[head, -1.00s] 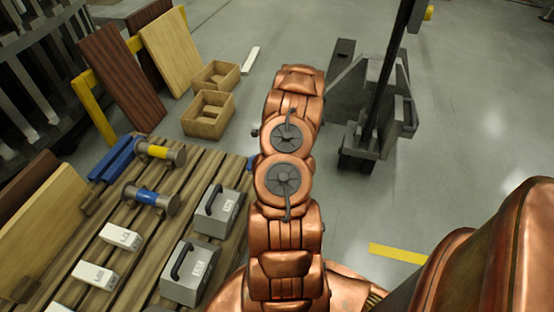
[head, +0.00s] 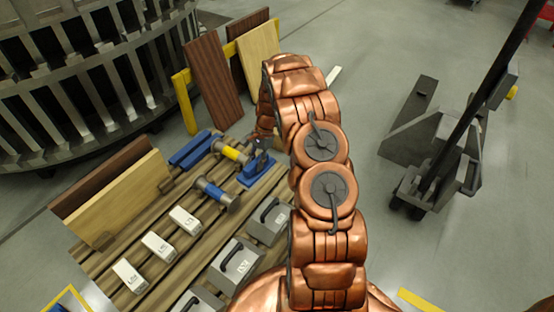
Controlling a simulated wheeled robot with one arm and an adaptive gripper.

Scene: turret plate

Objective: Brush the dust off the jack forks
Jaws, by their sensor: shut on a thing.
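The pallet jack (head: 440,165) stands on the floor at the right, with a tall dark handle. Its grey forks (head: 415,105) reach away from me; dust on them is too fine to make out. My copper arm rises through the middle and bends down to the left. My gripper (head: 262,146) is small and partly hidden at the arm's end, over the far right corner of the pallet. It is shut on a blue object (head: 256,172) with a flat base and an upright part, perhaps a brush. Whether the object touches the pallet is unclear.
The wooden pallet (head: 190,250) holds grey handled weights (head: 268,220), white boxes (head: 185,222), blue bars (head: 190,150) and hammer-like cylinders (head: 217,193). Boards (head: 213,80) lean on a yellow rail behind. Open floor lies between my arm and the jack.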

